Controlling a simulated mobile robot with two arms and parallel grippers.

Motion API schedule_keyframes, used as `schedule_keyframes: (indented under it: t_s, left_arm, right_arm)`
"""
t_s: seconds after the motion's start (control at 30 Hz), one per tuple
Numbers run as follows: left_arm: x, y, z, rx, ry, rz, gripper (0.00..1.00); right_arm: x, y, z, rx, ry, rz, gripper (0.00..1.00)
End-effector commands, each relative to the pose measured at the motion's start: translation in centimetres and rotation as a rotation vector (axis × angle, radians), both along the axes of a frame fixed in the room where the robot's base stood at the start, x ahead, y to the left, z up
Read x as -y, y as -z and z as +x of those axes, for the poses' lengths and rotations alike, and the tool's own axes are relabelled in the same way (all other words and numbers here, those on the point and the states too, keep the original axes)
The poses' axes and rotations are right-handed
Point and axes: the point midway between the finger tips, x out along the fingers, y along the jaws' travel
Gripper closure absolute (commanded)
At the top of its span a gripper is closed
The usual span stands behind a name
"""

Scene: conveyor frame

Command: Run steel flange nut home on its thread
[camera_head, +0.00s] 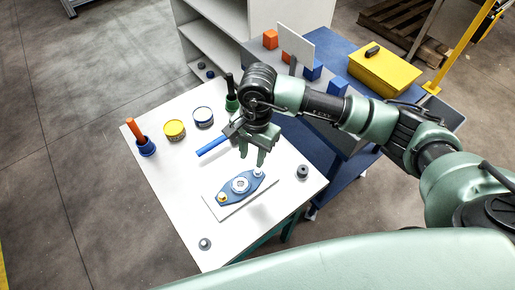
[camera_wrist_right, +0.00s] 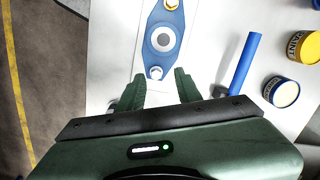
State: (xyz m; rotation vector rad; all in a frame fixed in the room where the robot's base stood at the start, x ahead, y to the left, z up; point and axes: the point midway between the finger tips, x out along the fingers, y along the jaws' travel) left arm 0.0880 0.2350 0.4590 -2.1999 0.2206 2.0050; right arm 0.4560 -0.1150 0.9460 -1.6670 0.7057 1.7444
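A blue oval flange (camera_head: 241,186) with a pale central ring lies on a white plate (camera_head: 228,211) on the table. At its near-left end is a brass-coloured nut (camera_head: 222,198). At its far-right end is a silvery steel nut (camera_head: 258,173), which also shows in the right wrist view (camera_wrist_right: 156,73); its thread cannot be made out. My right gripper (camera_head: 254,159) points down just above and beside the steel nut. My left gripper is not in view.
A yellow case (camera_head: 386,72) lies behind.

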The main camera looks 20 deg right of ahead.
Motion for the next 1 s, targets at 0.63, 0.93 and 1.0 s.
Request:
schedule_keyframes:
  t_s: [0.63,0.93,1.0]
  left_arm:
    - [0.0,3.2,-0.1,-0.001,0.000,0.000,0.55]
    - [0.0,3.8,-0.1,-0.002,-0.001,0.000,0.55]
    - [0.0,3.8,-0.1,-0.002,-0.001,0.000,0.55]
  right_arm:
    - [1.8,6.5,0.5,0.011,-0.009,-0.071,0.66]
    - [1.8,8.7,0.6,0.015,-0.010,-0.071,0.96]
    - [1.8,8.7,0.6,0.015,-0.010,-0.071,1.00]
